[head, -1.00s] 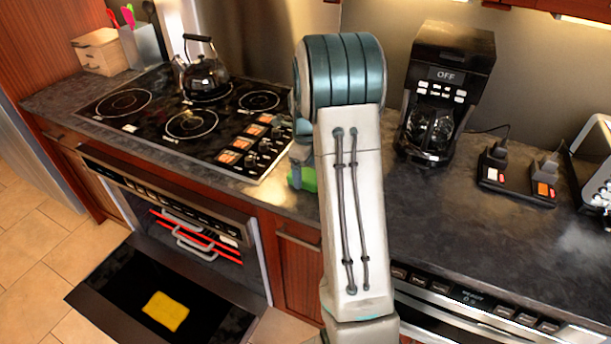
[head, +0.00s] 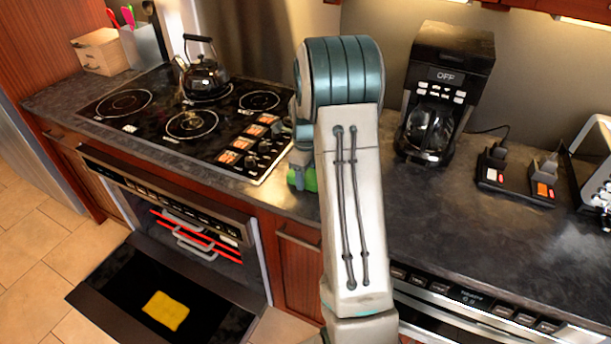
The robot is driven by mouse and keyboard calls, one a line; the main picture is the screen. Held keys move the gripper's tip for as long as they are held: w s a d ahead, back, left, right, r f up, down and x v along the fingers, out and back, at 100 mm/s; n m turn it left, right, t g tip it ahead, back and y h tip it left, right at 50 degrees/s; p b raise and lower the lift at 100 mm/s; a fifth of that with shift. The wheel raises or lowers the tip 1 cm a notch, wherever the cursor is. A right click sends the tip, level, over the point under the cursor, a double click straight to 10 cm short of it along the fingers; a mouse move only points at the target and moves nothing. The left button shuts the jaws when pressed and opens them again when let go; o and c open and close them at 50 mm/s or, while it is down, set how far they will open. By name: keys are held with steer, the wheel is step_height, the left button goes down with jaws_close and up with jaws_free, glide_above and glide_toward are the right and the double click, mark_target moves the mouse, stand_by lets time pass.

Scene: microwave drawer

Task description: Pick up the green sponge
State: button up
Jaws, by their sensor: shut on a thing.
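The green sponge (head: 310,180) shows as a small bright green patch at the front edge of the counter, just left of my arm. My arm hides the rest of it. My gripper (head: 296,178) is mostly hidden behind my arm; a small grey-green part of it shows right against the sponge's left side. It is shut on the sponge. Whether the sponge still touches the counter cannot be told from this view.
A black cooktop (head: 185,120) with a kettle (head: 203,76) lies left of my arm. A coffee maker (head: 445,92) and a power strip (head: 515,181) stand to the right. The oven door (head: 110,285) hangs open below, with a yellow cloth-like piece (head: 166,310) on it.

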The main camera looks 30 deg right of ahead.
step_height(320, 180, up, 4)
steer(key=shift+w+f+b, duration=0.1)
steer(key=shift+f+b, duration=0.05)
steer(key=shift+b, duration=0.4)
steer(key=s+a+r+b, duration=0.2)
steer(key=s+r, duration=0.5)
steer(key=s, duration=0.4)
steer(key=shift+s, duration=0.4)
steer(key=shift+o, duration=0.4)
